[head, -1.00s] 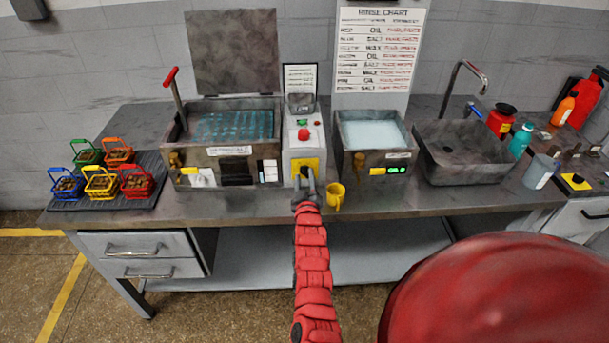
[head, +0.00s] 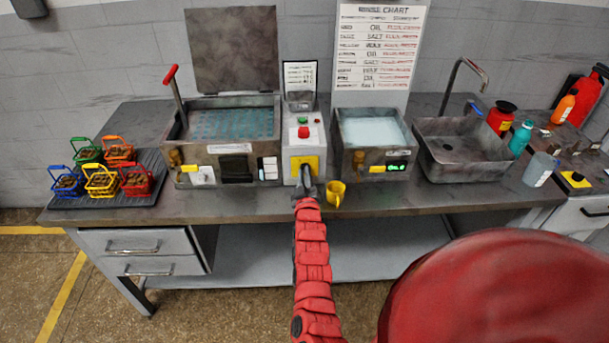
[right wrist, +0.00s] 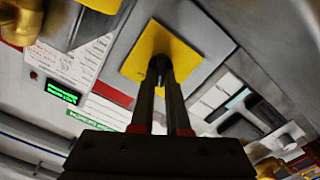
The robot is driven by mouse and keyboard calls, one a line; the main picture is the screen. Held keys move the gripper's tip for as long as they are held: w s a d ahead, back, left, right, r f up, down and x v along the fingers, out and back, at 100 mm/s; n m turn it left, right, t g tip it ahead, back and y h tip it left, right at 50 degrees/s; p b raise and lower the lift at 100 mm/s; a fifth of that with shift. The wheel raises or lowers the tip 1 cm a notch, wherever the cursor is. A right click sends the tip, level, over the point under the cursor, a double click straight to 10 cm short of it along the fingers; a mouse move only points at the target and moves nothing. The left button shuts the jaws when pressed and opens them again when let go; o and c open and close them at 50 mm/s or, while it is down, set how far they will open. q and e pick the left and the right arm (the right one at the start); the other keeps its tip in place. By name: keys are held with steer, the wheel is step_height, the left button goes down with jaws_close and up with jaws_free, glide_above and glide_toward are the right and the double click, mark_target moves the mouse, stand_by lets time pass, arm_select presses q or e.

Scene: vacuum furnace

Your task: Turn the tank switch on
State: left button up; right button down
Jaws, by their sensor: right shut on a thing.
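The tank switch is a small dark knob on a yellow plate (head: 316,162), low on the front of a white control box (head: 304,135) between the two tanks. My right gripper (head: 306,174) reaches it from the front, and its fingers hide most of the knob. In the right wrist view the two dark fingers (right wrist: 160,72) are closed together on the knob, against the middle of the yellow plate (right wrist: 150,45). The large tank (head: 220,150) stands left of the box with its lid raised. My left gripper is not in view.
A yellow mug (head: 336,195) stands just right of my right gripper. A smaller tank (head: 372,160) with a green display and a sink (head: 455,165) stand farther right. Several coloured baskets sit on a dark mat (head: 145,195) at the left. A red button (head: 303,132) is above the switch.

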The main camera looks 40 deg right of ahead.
steer(key=shift+f+m+b, duration=0.15)
steer(key=shift+m+b, duration=0.15)
steer(key=shift+b, duration=0.35)
steer(key=m+b, duration=0.4)
steer(key=b, duration=0.2)
steer(key=shift+s+d+f+m, duration=0.1)
steer(key=shift+m, duration=0.2)
steer(key=shift+d+m+b, duration=0.1)
steer(key=shift+m+b, duration=0.65)
steer(key=shift+m, duration=0.15)
steer(key=shift+m+b, duration=0.7)
steer(key=shift+m, duration=0.5)
steer(key=shift+r+m+b, duration=0.2)
steer(key=shift+m+b, duration=0.3)
steer(key=shift+m, duration=0.7)
steer(key=c, duration=0.9)
jaws_free()
